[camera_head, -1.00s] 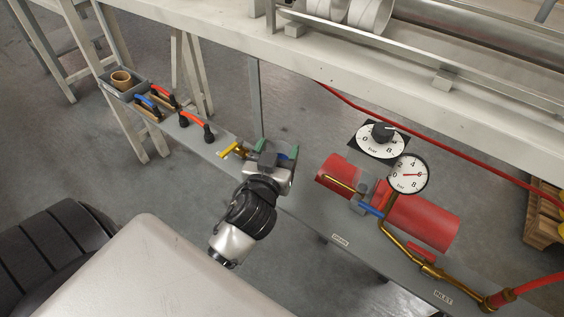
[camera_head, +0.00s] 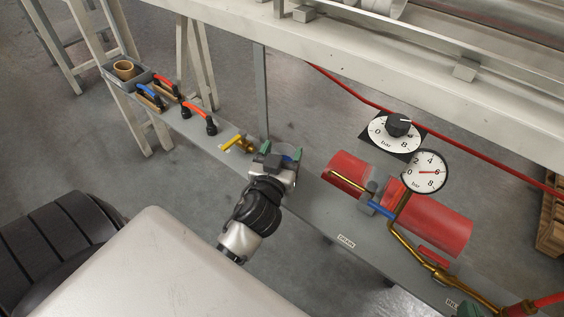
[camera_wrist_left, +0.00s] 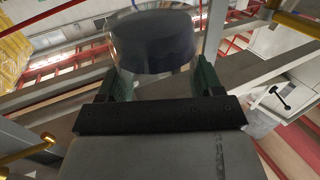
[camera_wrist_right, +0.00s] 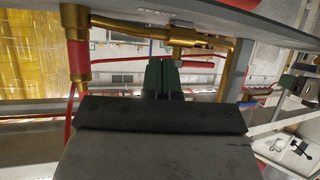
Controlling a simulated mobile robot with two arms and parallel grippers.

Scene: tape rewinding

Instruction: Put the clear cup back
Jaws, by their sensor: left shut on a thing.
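The clear cup (camera_head: 289,149) is in my left gripper (camera_head: 282,158), beside the yellow-handled valve on the narrow grey shelf. In the left wrist view the see-through cup (camera_wrist_left: 153,42) stands between the two green fingers, with a dark bluish mass showing in it or through it. My left gripper (camera_wrist_left: 155,85) is shut on the cup. I cannot tell whether the cup's base touches the shelf. Only a green tip of my right gripper (camera_head: 468,309) shows at the lower right edge. In the right wrist view my right gripper (camera_wrist_right: 163,75) has its fingers together and empty, near brass pipes.
The shelf holds a yellow-handled valve (camera_head: 238,143), red- and blue-handled tools (camera_head: 197,115) and a grey tray (camera_head: 112,69) with a brown ring. Right of the cup are a red cylinder (camera_head: 440,222), a dial gauge (camera_head: 424,172) and brass piping. A pale beam (camera_head: 350,70) runs behind.

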